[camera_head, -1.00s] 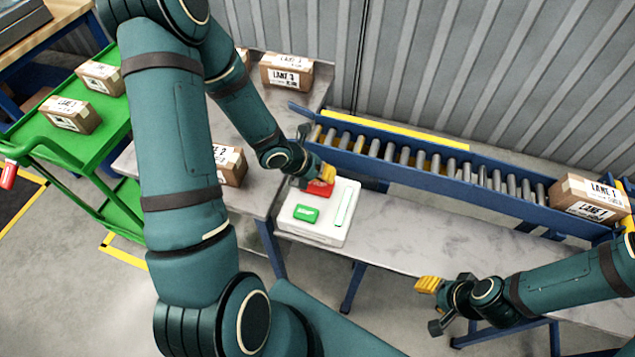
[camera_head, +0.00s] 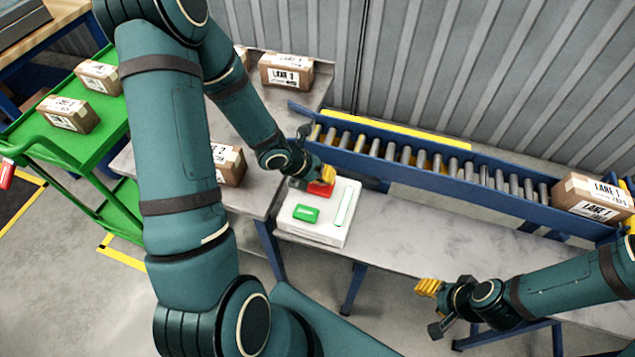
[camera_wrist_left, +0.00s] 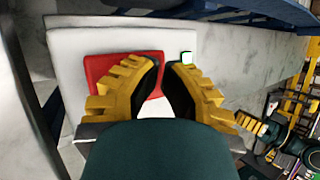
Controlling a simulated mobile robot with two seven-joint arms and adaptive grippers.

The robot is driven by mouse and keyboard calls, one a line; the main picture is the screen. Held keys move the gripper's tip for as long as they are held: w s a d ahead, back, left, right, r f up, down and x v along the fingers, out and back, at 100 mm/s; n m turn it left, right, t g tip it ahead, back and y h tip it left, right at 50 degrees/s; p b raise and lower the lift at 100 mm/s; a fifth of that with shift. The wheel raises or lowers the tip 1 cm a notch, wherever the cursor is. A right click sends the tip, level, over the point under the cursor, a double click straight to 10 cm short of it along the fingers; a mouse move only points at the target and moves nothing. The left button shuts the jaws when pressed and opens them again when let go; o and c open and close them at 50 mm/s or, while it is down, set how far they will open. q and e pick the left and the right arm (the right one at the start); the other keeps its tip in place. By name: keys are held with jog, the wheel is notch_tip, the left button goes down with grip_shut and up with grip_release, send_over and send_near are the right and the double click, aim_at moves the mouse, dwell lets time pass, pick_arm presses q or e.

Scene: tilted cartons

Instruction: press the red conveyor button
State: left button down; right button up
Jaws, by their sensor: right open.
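The red button (camera_head: 320,189) sits on the far part of a white control box (camera_head: 321,232) on the table. My left gripper (camera_head: 327,176) is right over the red button and partly hides it in the head view. In the left wrist view the yellow fingers (camera_wrist_left: 165,63) are drawn together with almost no gap at the tips, in front of the red button (camera_wrist_left: 103,67). Whether they touch it cannot be told. My right gripper (camera_head: 432,307) is open and empty, low at the right, away from the box.
A green button (camera_head: 305,213) is on the box's near part. A roller conveyor (camera_head: 430,168) runs behind the box, with a carton (camera_head: 592,197) at its right end. More cartons stand on the left table and the green cart (camera_head: 95,143). The tabletop right of the box is clear.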

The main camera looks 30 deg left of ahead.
aim_at(324, 184)
pick_arm(q)
jog(key=shift+f+b, duration=0.55)
jog(key=shift+b, duration=0.15)
dwell(0.6)
jog(key=shift+r, duration=0.1)
dwell(0.3)
jog(key=shift+r+p, duration=0.7)
jog(key=shift+r, duration=0.2)
notch_tip(324, 184, up, 5)
jog(key=p, duration=0.4)
dwell(0.7)
